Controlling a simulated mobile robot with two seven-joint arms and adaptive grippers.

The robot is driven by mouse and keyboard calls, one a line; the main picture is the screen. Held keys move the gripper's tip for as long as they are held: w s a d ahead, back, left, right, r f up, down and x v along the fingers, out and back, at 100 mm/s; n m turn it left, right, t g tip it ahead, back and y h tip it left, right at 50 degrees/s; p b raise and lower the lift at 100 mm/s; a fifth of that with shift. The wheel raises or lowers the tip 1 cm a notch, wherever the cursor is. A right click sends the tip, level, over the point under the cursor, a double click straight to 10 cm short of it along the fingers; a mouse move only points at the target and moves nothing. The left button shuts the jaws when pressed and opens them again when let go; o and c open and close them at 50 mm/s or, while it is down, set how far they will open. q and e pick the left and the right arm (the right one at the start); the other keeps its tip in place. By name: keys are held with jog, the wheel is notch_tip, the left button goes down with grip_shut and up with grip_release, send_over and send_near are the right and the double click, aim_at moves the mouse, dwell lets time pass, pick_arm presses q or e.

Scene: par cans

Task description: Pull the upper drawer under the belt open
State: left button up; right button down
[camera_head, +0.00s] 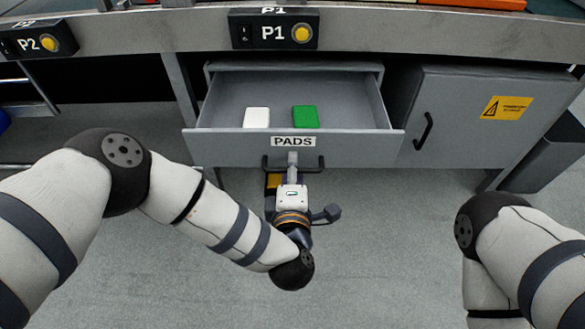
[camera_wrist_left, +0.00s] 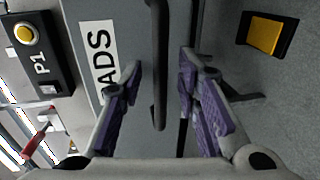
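The upper drawer (camera_head: 227,150), labelled PADS, stands pulled out under the belt, its inside showing. A white pad (camera_head: 257,117) and a green pad (camera_head: 305,117) lie in it. Its dark bar handle (camera_head: 312,166) is on the front; it also shows in the left wrist view (camera_wrist_left: 158,70). My left gripper (camera_head: 292,164) is at the handle. In the left wrist view its two purple-padded fingers (camera_wrist_left: 159,85) are spread apart, with the bar between them and gaps showing on both sides. My right gripper is out of view; only my right arm shows.
A closed grey cabinet door (camera_head: 465,120) with a yellow warning label is right of the drawer. Button boxes P1 (camera_head: 274,30) and P2 (camera_head: 38,40) hang from the belt edge above. A yellow-topped dark item (camera_wrist_left: 266,36) is below the drawer. The floor in front is clear.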

pick_arm(q)
jog(key=v, duration=1.2)
